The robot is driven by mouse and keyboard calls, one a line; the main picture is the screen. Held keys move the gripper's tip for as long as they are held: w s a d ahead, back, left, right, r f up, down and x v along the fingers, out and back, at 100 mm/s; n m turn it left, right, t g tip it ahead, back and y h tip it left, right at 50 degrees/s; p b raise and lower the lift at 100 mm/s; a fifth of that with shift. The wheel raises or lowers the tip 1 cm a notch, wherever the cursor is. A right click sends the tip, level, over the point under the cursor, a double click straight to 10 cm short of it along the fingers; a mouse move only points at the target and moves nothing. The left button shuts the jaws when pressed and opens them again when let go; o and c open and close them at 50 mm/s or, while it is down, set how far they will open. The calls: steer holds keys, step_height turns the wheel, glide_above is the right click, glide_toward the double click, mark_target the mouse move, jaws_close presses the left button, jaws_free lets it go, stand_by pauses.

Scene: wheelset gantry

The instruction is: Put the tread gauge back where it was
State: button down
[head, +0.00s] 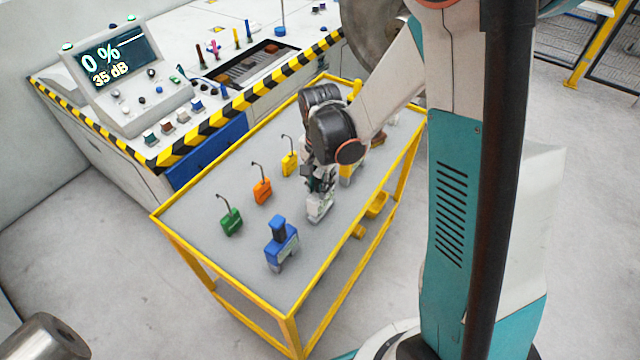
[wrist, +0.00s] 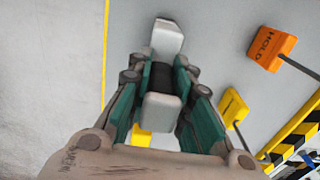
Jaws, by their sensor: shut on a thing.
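My gripper (wrist: 160,76) is shut on a white and grey block with a dark middle, which I take to be the tread gauge (wrist: 167,38). In the head view the gauge (head: 319,208) shows pale below my gripper (head: 321,182), low over the grey top of the yellow-framed cart (head: 205,195). I cannot tell whether it touches the top. Part of it is hidden by the fingers. No marked place for it is clear in either view.
A blue block with grey feet (head: 281,246) stands nearer on the cart. Green (head: 230,221), orange (head: 262,191) and yellow (head: 290,163) hold tags stand to the left. More yellow items are partly hidden behind my arm. A striped console edge (head: 235,105) borders the cart.

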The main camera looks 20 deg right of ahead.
steer(key=shift+f, duration=0.15)
steer(key=c, duration=1.4)
jaws_free()
steer(key=shift+c, duration=0.2)
